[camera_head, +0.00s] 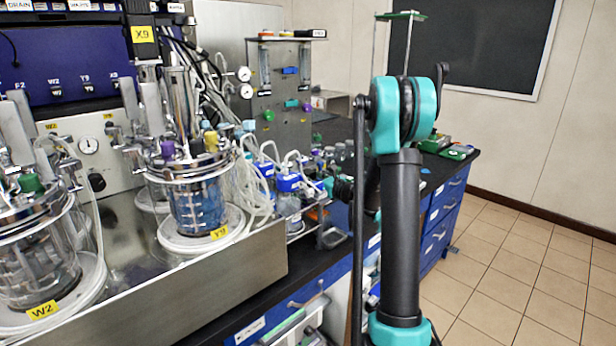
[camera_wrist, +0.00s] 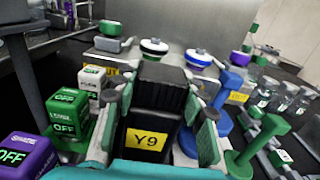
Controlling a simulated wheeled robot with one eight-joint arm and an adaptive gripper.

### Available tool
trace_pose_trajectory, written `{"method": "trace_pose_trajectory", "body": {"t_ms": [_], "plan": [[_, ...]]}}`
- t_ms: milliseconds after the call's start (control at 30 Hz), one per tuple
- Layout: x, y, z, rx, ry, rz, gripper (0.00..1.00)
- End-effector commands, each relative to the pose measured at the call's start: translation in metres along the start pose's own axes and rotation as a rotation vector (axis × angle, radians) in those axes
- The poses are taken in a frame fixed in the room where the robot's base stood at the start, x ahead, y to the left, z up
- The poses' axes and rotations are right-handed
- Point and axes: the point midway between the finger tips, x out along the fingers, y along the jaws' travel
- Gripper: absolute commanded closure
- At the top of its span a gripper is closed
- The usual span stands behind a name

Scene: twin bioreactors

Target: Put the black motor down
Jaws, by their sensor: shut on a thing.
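The black motor (camera_wrist: 160,90), with a yellow Y9 label on its near face, fills the middle of the wrist view. My gripper (camera_wrist: 158,118) is shut on it, with one green-and-grey finger pad on each side. I cannot tell whether the motor's underside touches the bench. In the head view my own arm covers most of the bench around my gripper, and the motor cannot be made out there. A glass vessel labelled Y9 (camera_head: 198,205) stands on the steel platform at the left, with a vessel labelled W2 (camera_head: 40,262) nearer.
In the wrist view a green OFF box (camera_wrist: 68,112) and a purple OFF box (camera_wrist: 28,152) stand left of the motor. A blue stand (camera_wrist: 228,85) and a green stand (camera_wrist: 262,140) are close on the right. Several small bottles (camera_wrist: 268,92) stand farther right.

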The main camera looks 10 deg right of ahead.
Motion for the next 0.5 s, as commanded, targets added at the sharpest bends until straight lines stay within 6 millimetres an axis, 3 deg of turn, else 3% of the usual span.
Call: {"method": "trace_pose_trajectory", "body": {"t_ms": [67,100,200,267,500], "plan": [[0.0002,-0.0002,-0.0013,0.001,-0.001,0.0,1.0],[0.0002,-0.0003,-0.0022,0.0,0.0,0.0,0.56],[0.0002,-0.0002,-0.002,0.0,0.0,0.0,0.44],[0.0002,-0.0002,-0.0019,0.0,0.0,0.0,0.38],[0.0001,-0.0001,-0.0016,0.0,0.0,0.0,0.38]]}}
